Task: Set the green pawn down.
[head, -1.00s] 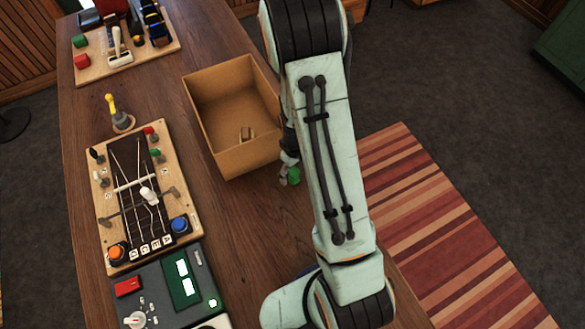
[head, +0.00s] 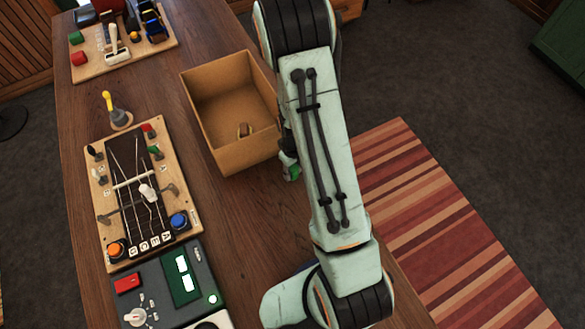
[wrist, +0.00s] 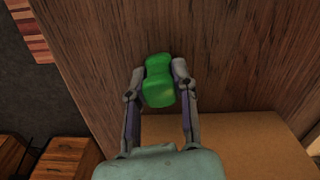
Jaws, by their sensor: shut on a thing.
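The green pawn (wrist: 158,82) is held between the fingers of my gripper (wrist: 160,72) in the wrist view, with a finger against each side. In the head view the green pawn (head: 294,173) shows just right of the open cardboard box (head: 250,155), mostly hidden by my gripper and arm. My gripper is shut on it, outside the box, over the wooden table (head: 240,210). I cannot tell whether the pawn touches the table top.
A stringed board (head: 185,205) with knobs and buttons and a grey-green device (head: 155,297) stand at left. A wooden tray (head: 95,72) is at the far left. Bare table lies between the board and my arm.

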